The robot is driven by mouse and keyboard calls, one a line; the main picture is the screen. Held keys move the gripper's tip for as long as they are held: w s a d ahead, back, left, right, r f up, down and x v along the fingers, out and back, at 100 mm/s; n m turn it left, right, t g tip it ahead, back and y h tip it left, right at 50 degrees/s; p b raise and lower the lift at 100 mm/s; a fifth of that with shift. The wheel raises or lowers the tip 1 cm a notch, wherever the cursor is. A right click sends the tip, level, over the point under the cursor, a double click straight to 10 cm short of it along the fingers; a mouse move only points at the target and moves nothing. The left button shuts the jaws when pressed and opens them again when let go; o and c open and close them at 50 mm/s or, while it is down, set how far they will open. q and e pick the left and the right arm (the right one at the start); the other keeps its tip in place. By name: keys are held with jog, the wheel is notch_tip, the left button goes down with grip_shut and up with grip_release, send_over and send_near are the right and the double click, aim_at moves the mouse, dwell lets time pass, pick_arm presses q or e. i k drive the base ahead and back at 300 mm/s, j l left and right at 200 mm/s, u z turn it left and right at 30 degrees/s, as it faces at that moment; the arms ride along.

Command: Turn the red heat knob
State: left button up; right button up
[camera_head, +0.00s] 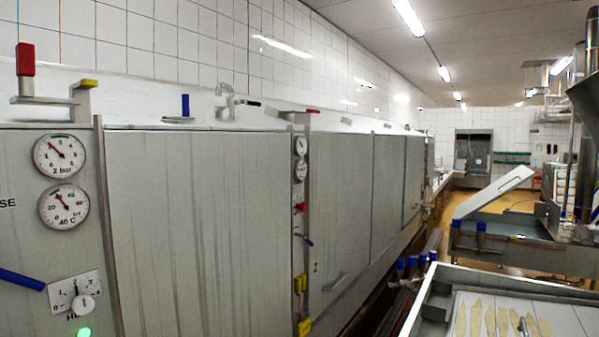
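A red upright handle (25,60) stands on a bracket on top of the left metal cabinet. A small red knob (300,207) shows on the narrow panel between the cabinet doors, further back. At the lower left, a white dial plate (62,291) carries a white round knob (84,304) with partly hidden lettering below it, which I cannot read fully. A green light (84,332) glows under it at the frame's bottom edge. Neither of my grippers is in view, so nothing is seen touching the knobs.
Two round gauges, pressure (60,156) and temperature (63,206), sit above the dial plate. A blue lever (20,279) sticks out at the left edge. A metal table (429,300) with pale strips stands at the lower right. An orange-brown floor aisle lies beyond.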

aim_at(302, 207)
jog(key=i+l+z, duration=0.25)
jog(key=i, duration=0.3)
jog(key=i+l+z, duration=0.25)
jog(key=i, duration=0.3)
jog(key=i+l+z, duration=0.25)
jog(key=i, duration=0.3)
jog(key=j, duration=0.1)
